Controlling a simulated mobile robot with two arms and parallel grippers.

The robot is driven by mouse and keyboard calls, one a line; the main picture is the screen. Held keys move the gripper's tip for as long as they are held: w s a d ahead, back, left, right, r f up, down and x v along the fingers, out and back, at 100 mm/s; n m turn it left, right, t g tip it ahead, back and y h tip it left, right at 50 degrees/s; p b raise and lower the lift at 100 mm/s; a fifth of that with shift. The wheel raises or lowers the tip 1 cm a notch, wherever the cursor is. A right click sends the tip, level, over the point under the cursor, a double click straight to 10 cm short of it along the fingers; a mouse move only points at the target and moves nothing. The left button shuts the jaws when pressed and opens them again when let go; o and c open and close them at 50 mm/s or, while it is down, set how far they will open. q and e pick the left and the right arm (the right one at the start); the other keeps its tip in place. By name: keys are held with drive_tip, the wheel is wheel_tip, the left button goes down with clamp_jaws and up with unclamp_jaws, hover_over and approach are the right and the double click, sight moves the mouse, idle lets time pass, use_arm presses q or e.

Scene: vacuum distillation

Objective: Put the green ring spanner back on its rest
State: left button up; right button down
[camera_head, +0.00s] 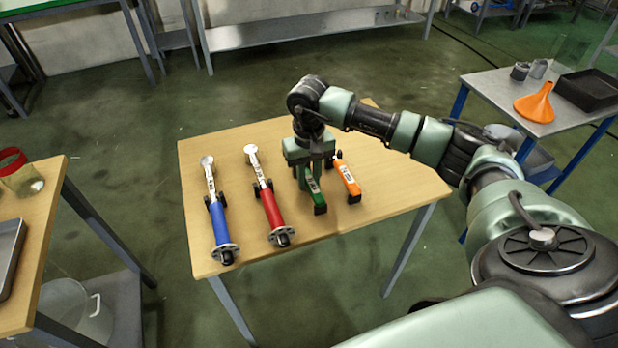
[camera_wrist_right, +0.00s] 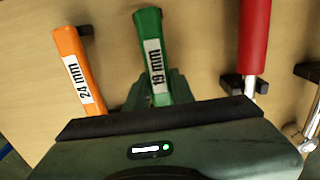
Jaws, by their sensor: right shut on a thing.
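The green ring spanner (camera_head: 316,187) is in my right gripper (camera_head: 311,172), over the right half of the wooden table. In the right wrist view the green handle (camera_wrist_right: 152,40) bears a white size label and runs up out of the jaws, which are shut on it. The spanner's ring end is hidden by the gripper. My left gripper is out of view.
The orange 24 mm spanner (camera_head: 347,178) lies close to the right of the green one. A red-handled tool (camera_head: 272,210) and a blue-handled tool (camera_head: 219,224) lie to the left on black rests. The wooden table's (camera_head: 330,225) near edge is clear.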

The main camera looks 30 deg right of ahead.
drive_tip(key=c, duration=1.1)
unclamp_jaws()
